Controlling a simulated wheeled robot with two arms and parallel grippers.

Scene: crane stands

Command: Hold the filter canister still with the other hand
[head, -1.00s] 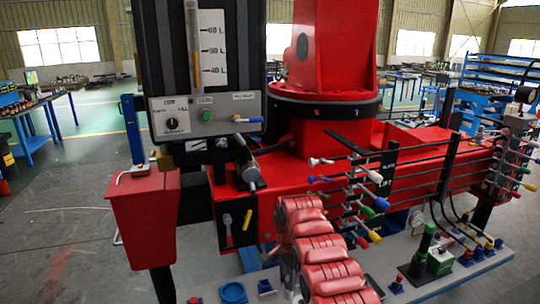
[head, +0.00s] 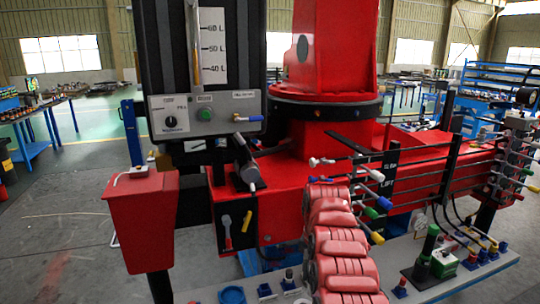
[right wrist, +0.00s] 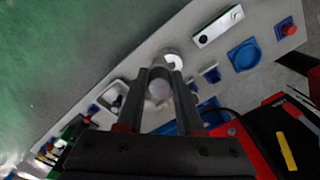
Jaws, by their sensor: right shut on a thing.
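In the right wrist view my right gripper (right wrist: 168,98) is shut on a pale grey round-ended piece, which I take to be the filter canister (right wrist: 159,86). It sits between the two dark fingers above the grey bench top; its lower part is hidden by them. A whitish round part shows just beyond it. In the head view my red right arm covers the gripper and the canister, so neither shows there. My left gripper is in neither view.
The grey bench top (right wrist: 135,70) carries a blue ring (right wrist: 244,55), a red button on a blue base (right wrist: 288,29) and a white plate (right wrist: 218,27). A red bin (head: 143,215) stands at left. Lever rods and coloured knobs line the red crane body (head: 400,190).

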